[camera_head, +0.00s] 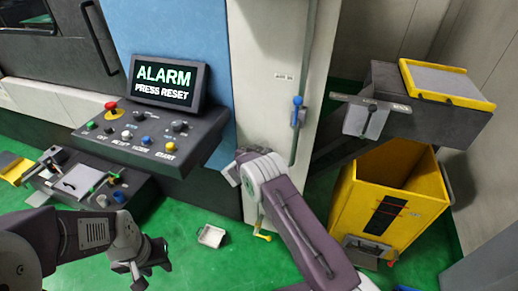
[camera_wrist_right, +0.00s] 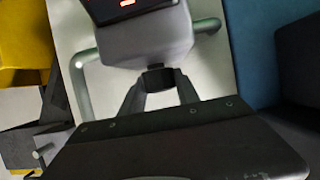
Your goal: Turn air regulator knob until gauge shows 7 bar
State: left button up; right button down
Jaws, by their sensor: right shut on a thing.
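In the right wrist view, my right gripper (camera_wrist_right: 160,88) is shut on a small dark knob (camera_wrist_right: 158,75). The knob sits on the underside of a rounded grey regulator body (camera_wrist_right: 150,40). A dark display with red lit marks (camera_wrist_right: 128,4) is cut off at the top edge of that view, so its reading cannot be told. In the head view my right arm covers the regulator, and its fingers are hidden. My left gripper (camera_head: 152,272) is open and empty above the green floor, at the lower left of the head view.
A control panel (camera_head: 150,140) has buttons and a screen (camera_head: 168,82) reading "ALARM PRESS RESET". A grey pipe (camera_wrist_right: 85,90) runs beside the regulator. A yellow bin (camera_head: 375,205) stands at right. A small white tray (camera_head: 211,236) lies on the floor.

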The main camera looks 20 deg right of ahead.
jog(key=shift+r, duration=0.1)
dwell(0.4)
jog(key=c, duration=0.9)
grip_release()
jog(key=v, duration=0.7)
jog(key=shift+a, duration=0.15)
jog(key=shift+b+v, duration=0.95)
jog(key=shift+b, duration=0.1)
